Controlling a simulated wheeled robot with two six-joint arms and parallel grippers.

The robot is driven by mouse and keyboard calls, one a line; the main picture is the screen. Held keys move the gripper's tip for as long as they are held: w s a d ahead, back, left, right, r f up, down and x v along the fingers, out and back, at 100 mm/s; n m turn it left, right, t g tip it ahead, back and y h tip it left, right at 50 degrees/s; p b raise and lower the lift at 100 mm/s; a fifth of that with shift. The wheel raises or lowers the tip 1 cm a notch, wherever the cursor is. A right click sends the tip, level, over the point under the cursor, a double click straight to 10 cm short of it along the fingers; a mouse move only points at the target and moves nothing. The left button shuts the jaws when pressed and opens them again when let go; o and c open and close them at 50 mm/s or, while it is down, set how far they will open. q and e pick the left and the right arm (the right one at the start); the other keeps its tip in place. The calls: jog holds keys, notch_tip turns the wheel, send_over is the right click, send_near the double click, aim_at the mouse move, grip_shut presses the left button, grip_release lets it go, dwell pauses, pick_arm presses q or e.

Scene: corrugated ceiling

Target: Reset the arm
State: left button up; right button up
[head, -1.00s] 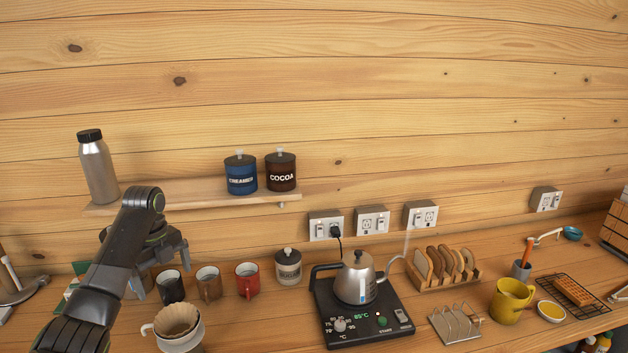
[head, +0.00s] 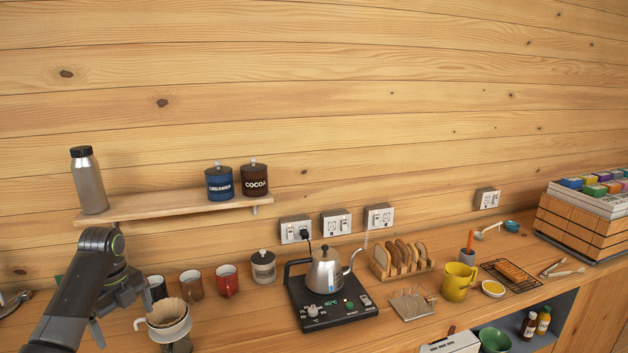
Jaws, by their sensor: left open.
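My left arm comes in at the lower left, and its dark left gripper (head: 128,290) hangs over the counter's left part, open with nothing seen between its fingers. It is in front of the black mug (head: 157,288) and partly covers that area. The white dripper with a paper filter (head: 168,318) stands just right of and below it. My right gripper is out of view.
A wall shelf (head: 170,206) holds a steel bottle (head: 89,181) and two canisters above the arm. Mugs, a sugar jar (head: 263,267), a kettle (head: 324,270) on its base and a toast rack (head: 400,260) line the counter. A crate (head: 590,220) stands far right.

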pick_arm(q)
jog(key=s+d+f+n+t+y, duration=0.1)
jog(key=s+d+f+n, duration=0.35)
jog(key=s+f, duration=0.4)
jog(key=s+d+f+n, duration=0.45)
jog(key=s+f, duration=0.35)
jog(key=f, duration=0.2)
jog(key=s+d+r+n+t, duration=0.1)
jog(key=s+d+r+n, duration=0.1)
jog(key=s+n, duration=0.65)
jog(key=s+d+r+n+t, duration=0.2)
jog(key=s+n, duration=0.4)
jog(key=s, duration=0.6)
notch_tip(320, 180, down, 35)
jog(key=a+g+b, duration=0.2)
jog(key=b, duration=0.6)
jog(key=s+d+f+b, duration=0.1)
jog(key=s+f+b, duration=0.2)
jog(key=s+f, duration=0.4)
jog(key=s+f+g+b, duration=0.1)
jog(key=s+f+b, duration=0.2)
jog(key=s+f, duration=0.5)
notch_tip(320, 180, down, 6)
jog(key=shift+d+r, duration=0.15)
jog(key=shift+d, duration=0.2)
